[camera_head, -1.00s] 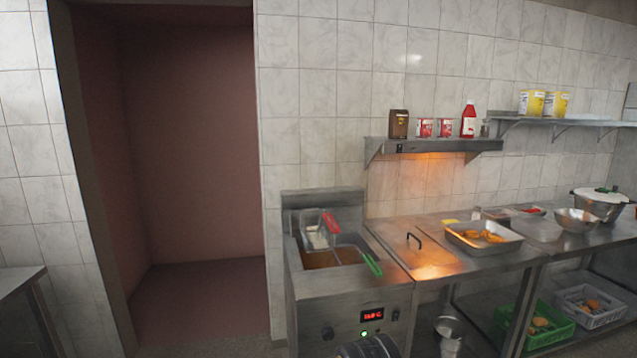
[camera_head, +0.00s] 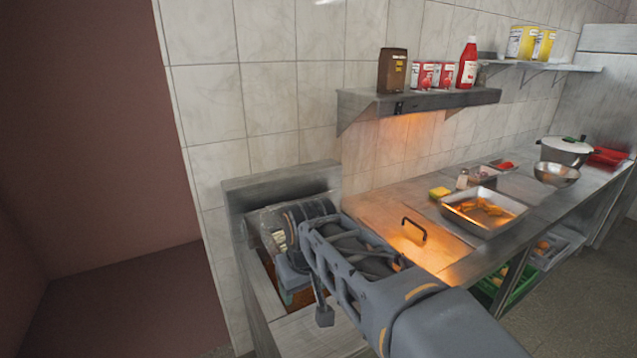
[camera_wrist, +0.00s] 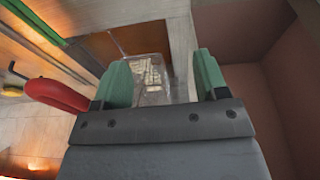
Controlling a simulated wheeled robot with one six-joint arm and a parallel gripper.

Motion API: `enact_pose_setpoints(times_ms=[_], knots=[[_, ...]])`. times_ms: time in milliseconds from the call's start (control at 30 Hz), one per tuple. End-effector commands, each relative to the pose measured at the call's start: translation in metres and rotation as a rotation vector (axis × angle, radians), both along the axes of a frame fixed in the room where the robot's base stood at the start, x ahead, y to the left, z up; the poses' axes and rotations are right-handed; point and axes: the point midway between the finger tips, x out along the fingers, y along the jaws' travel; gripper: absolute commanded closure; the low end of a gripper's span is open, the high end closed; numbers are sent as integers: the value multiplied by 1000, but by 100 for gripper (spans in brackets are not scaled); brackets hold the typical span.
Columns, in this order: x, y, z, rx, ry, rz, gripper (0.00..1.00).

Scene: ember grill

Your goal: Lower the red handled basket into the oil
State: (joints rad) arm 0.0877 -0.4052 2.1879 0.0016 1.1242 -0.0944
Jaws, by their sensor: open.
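The red handle (camera_wrist: 55,94) of the basket shows in the wrist view, left of my gripper and outside its fingers. The pale wire mesh basket (camera_wrist: 150,78) appears beyond and between the fingertips. My gripper (camera_wrist: 163,80) is open, with its two green fingers apart and nothing seen held between them. Brown oil (camera_wrist: 140,38) lies beyond the mesh. In the head view my arm reaches over the fryer (camera_head: 280,178) and hides the red handle and most of the baskets. A strip of oil (camera_head: 300,299) shows beside my wrist.
A green handle (camera_wrist: 38,22) lies at the upper left of the wrist view. Right of the fryer is a counter with a black-handled lid (camera_head: 414,230) and a metal tray (camera_head: 455,215). A wall shelf (camera_head: 425,103) with bottles and cans hangs above.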

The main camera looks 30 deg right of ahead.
Motion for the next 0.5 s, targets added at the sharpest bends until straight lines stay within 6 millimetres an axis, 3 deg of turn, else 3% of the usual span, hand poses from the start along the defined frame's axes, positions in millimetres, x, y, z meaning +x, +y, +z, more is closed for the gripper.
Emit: enact_pose_setpoints(times_ms=[33,200,400,500], knots=[[14,-11,24,-2,28,-8,33],[44,-43,75,-2,115,-15,33],[67,-77,117,10,195,-17,33],[73,-87,128,16,219,-15,33]])
